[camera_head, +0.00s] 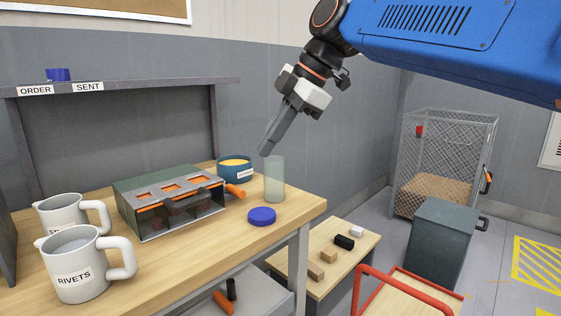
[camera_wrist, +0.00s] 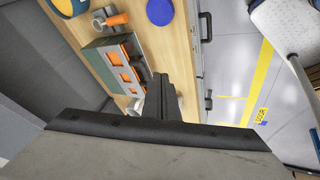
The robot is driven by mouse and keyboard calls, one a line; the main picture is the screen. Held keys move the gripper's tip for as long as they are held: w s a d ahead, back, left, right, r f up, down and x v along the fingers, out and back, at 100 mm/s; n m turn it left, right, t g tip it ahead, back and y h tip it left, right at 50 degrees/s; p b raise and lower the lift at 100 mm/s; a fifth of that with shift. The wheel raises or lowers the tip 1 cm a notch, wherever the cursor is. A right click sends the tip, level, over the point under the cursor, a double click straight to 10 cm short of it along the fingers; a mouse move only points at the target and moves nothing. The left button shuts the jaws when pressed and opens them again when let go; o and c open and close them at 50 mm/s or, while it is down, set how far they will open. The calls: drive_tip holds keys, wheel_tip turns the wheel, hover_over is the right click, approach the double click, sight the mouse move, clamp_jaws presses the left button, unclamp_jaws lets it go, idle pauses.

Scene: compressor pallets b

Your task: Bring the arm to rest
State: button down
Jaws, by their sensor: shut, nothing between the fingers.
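My gripper (camera_head: 266,150) is at the end of my blue arm, in the upper middle of the head view. It points down and to the left, in the air above the right part of the wooden bench (camera_head: 190,268). In the head view its tips appear just above and beside a clear glass cylinder (camera_head: 274,180); the exact gap is hard to tell. The fingers are shut with nothing between them. In the wrist view the shut fingers (camera_wrist: 163,88) show as one dark piece in the middle, with the bench beyond.
On the bench stand a grey-green box with orange openings (camera_head: 170,200), a blue lid (camera_head: 262,216), a teal tub (camera_head: 234,167) and two white mugs (camera_head: 78,268). A shelf (camera_head: 130,86) is behind. A low table (camera_head: 330,258), red-railed cart (camera_head: 405,300), dark bin (camera_head: 440,240) and mesh cage (camera_head: 445,150) are right.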

drive_tip(key=s+d+f+m+t+h, duration=0.1)
drive_tip(key=d+f+m, duration=0.2)
drive_tip(key=d, duration=0.3)
drive_tip(key=s+d+f+m+t, duration=0.1)
drive_tip(key=d+f+m, duration=0.25)
drive_tip(key=d, duration=0.25)
drive_tip(key=s+d+f+m+h, duration=0.1)
drive_tip(key=s+d+f+m, duration=0.4)
drive_tip(key=d+f, duration=0.2)
drive_tip(key=s+d+f+m+t+h, duration=0.1)
drive_tip(key=s+d+f+m+h, duration=0.1)
drive_tip(key=s+d+f+m, duration=0.4)
drive_tip(key=s+d+f+m+h, duration=0.2)
drive_tip(key=s+d+f+m, duration=0.3)
drive_tip(key=d+f, duration=0.5)
wheel_tip(320, 180, down, 4)
drive_tip(key=shift+s+d+r+m+t, duration=0.1)
drive_tip(key=shift+s+d+m+t, duration=0.1)
drive_tip(key=shift+s+m+t, duration=0.25)
drive_tip(key=shift+w, duration=0.15)
